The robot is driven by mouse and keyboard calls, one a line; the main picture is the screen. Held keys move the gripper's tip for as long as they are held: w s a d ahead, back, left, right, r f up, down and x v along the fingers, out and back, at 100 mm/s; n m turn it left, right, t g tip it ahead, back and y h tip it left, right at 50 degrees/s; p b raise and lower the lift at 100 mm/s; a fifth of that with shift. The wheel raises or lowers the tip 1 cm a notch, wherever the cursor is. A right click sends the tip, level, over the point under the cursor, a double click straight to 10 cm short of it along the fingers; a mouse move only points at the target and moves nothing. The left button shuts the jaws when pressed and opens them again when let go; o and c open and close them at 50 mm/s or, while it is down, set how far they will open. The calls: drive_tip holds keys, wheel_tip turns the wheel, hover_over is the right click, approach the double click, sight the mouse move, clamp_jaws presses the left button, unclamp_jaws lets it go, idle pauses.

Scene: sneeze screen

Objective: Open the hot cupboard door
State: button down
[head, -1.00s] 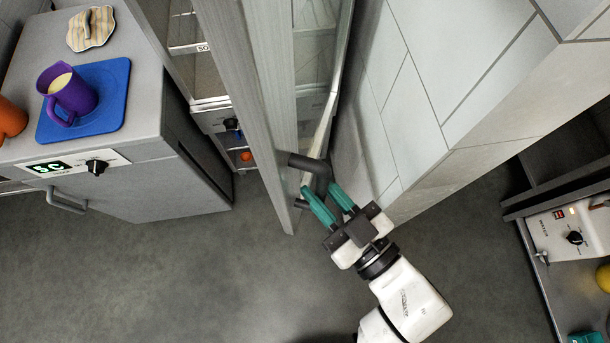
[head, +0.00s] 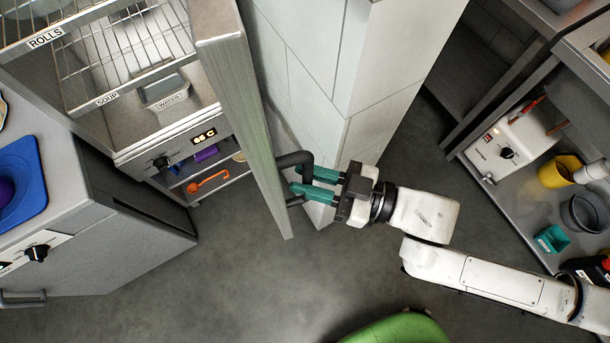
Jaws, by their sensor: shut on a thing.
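The hot cupboard door (head: 240,105) is a tall grey metal panel standing swung open, seen nearly edge-on in the head view. The cupboard interior shows to its left, with wire racks (head: 130,50) and a control panel with a lit display (head: 204,135). A dark bar handle (head: 290,160) sticks out from the door's right face near its lower end. My gripper (head: 305,182) has teal fingers and is shut on this handle from the right. The fingers partly hide the handle's lower part.
A white tiled wall (head: 330,90) stands close behind the door. A grey counter unit with a blue mat (head: 22,180) is at left. Shelving with a yellow container (head: 560,172) is at right. A green rounded thing (head: 400,328) is at the bottom edge. Grey floor (head: 230,275) lies between.

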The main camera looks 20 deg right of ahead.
drive_tip(key=shift+w+d+r, duration=0.1)
drive_tip(key=shift+w+d, duration=0.05)
drive_tip(key=shift+w, duration=0.05)
drive_tip(key=c, duration=1.1)
unclamp_jaws()
drive_tip(key=shift+w, duration=0.1)
drive_tip(key=shift+s+d+f, duration=0.15)
drive_tip(key=shift+s+f, duration=0.05)
drive_tip(key=shift+s, duration=0.05)
drive_tip(key=b+v, duration=0.3)
drive_tip(key=v, duration=0.7)
drive_tip(key=shift+s+d+r, duration=0.1)
